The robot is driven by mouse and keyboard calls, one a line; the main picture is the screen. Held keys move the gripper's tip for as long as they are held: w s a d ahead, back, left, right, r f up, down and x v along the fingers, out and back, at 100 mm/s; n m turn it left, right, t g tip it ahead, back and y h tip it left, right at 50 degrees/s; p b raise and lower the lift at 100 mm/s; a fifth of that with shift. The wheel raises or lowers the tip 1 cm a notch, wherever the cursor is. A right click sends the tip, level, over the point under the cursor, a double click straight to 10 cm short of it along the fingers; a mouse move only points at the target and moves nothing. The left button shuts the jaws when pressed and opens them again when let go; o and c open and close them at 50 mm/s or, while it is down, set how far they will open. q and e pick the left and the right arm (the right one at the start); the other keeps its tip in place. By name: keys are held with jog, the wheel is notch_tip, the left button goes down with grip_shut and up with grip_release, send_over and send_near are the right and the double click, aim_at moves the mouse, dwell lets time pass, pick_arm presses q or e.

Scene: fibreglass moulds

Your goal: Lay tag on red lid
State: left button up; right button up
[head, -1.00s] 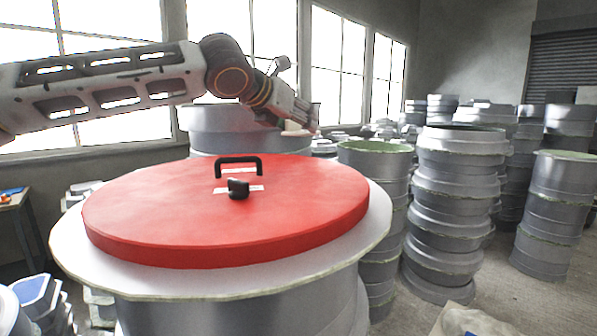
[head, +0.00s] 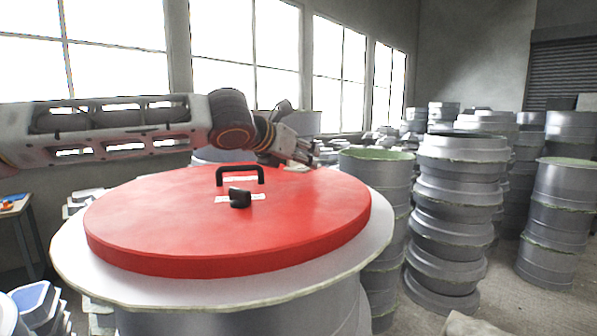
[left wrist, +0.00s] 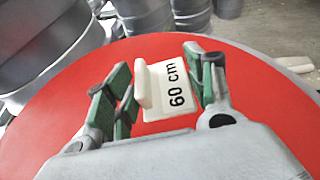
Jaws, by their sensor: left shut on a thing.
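The red lid (head: 300,215) is a broad round disc on a large grey mould. It has a black handle (head: 240,168) and a black knob (head: 239,198) on top. My left gripper (head: 303,160) is at the lid's far right edge, low over it. It is shut on the white tag (left wrist: 170,95), which reads "60 cm" and has a raised upright part between the fingers. In the left wrist view the tag is over the red lid (left wrist: 62,120); whether it touches the surface I cannot tell. My right gripper is not in view.
Stacks of grey moulds (head: 455,210) stand to the right and behind the lid. The pale flange (head: 130,287) surrounds the lid. A small table (head: 14,210) is at the left edge. The lid's front and right areas are bare.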

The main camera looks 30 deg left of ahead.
aim_at(296, 169)
pick_arm(q)
jog(key=shift+f, duration=1.8)
jog(key=shift+f, duration=0.1)
jog(key=o, duration=1)
jog(key=shift+c, duration=0.2)
jog(key=shift+s+r, duration=0.3)
jog(key=shift+s, duration=0.1)
jog(key=shift+b+v, duration=0.4)
jog(key=shift+v, duration=5.2)
